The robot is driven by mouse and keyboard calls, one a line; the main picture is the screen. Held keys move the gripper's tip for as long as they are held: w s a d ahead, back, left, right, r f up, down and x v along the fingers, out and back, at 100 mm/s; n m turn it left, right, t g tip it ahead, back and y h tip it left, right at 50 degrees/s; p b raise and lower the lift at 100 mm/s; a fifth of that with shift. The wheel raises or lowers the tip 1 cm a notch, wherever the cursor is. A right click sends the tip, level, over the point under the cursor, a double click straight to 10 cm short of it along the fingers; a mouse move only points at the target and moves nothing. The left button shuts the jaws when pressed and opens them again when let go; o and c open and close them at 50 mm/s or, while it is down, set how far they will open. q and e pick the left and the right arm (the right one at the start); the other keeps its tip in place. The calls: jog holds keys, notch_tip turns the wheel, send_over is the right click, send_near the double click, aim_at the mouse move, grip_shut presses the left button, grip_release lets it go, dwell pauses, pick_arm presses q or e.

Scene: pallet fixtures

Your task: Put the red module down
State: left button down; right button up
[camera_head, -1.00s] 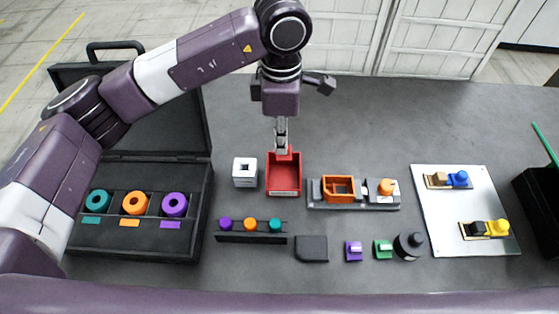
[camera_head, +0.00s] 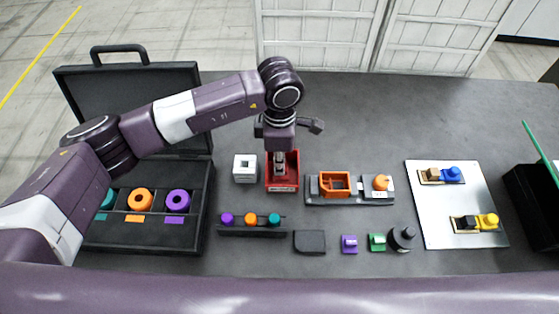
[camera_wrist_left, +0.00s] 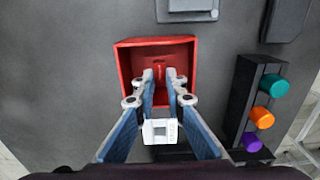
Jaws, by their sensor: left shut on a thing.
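My right gripper is not in view.
A white block (camera_head: 245,168) with a square hole stands left of the bin. A grey fixture (camera_head: 350,199) with orange parts stands right. A black rack (camera_head: 250,232) with coloured knobs lies in front. Purple (camera_head: 349,243) and green (camera_head: 377,241) modules stand farther right.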

pick_arm(q)
jog(key=shift+f, duration=0.2)
jog(key=c, duration=2)
grip_release()
jog(key=shift+r, duration=0.1)
jog(key=shift+r, duration=0.25)
jog(key=shift+r+b, duration=2.25)
jog(key=shift+r, duration=3.65)
